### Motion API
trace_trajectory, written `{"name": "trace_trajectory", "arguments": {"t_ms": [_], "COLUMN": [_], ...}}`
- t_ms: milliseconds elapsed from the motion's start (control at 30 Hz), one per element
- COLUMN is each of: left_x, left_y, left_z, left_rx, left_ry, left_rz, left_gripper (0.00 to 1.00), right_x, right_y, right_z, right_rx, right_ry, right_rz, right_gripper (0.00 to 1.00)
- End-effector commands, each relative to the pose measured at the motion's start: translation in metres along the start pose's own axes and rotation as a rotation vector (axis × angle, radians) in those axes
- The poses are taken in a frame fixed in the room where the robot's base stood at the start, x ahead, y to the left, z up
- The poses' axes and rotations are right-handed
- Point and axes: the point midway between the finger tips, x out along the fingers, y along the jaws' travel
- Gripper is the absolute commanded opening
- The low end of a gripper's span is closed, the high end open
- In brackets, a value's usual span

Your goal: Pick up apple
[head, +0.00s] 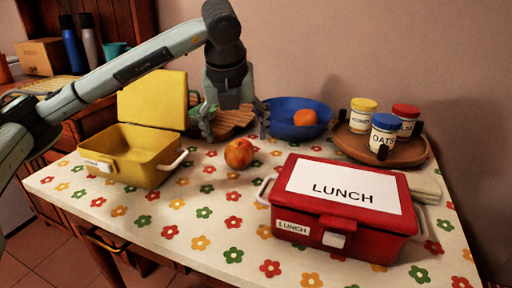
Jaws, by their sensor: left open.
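The apple (239,154), red and orange, sits on the flowered tablecloth near the middle of the table. It stands between the open yellow lunch box and the red lunch box. My left gripper (235,130) points down above and just behind the apple in the picture. Its fingers are spread apart and hold nothing. The apple is fully visible, and I see no finger touching it. My right gripper is not in view.
The open yellow lunch box (105,143) is left of the apple. The closed red lunch box (373,247) stands front right. Behind are a blue bowl (283,129) with an orange fruit (305,117), and a wooden tray (409,154) with jars. The table's front middle is clear.

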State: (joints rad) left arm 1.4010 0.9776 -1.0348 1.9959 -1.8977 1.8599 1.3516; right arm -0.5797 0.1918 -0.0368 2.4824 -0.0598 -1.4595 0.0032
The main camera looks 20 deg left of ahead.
Motion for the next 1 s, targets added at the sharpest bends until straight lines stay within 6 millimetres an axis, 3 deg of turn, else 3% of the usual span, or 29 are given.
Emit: {"name": "trace_trajectory", "arguments": {"t_ms": [267, 533, 867, 1000], "left_x": [0.030, 0.069, 0.076, 0.076], "left_y": [0.000, -0.001, -0.002, -0.002], "left_z": [0.000, 0.002, 0.002, 0.002], "left_rx": [0.000, 0.001, 0.001, 0.001], "left_ry": [0.002, 0.003, 0.000, 0.000], "left_rz": [0.002, 0.001, -0.001, 0.000], "left_gripper": [0.84, 0.84, 0.84, 0.67], "right_x": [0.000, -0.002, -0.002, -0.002], "right_y": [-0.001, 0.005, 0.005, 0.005], "right_z": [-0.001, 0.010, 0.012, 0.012], "right_rx": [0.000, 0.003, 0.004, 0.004], "right_ry": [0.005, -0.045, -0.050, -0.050], "right_rz": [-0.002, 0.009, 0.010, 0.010], "right_gripper": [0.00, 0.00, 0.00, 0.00]}}
